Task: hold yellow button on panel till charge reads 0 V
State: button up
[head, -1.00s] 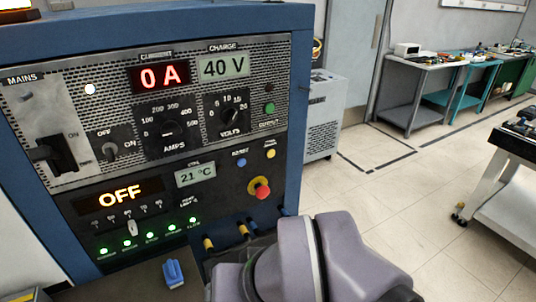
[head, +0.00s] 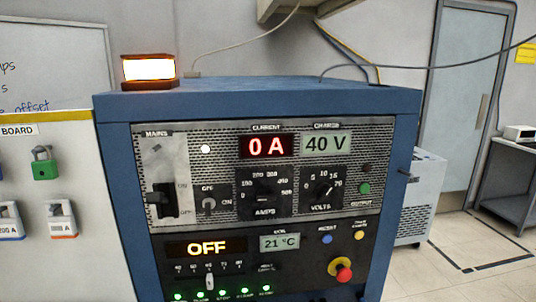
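The blue-framed panel (head: 107,200) fills the middle of the head view. The small yellow button (head: 358,236) is at its lower right, under a small label too blurred to read. The charge display (head: 326,144) at the upper right of the panel reads 40 V. My gripper is out of view, and nothing covers the button.
A red knob on a yellow base (head: 341,270) sits just below the yellow button, and a blue button (head: 327,239) is to its left. The current display (head: 266,146) reads 0 A. A lit orange lamp (head: 149,71) stands on top. A lock board (head: 45,180) is at left.

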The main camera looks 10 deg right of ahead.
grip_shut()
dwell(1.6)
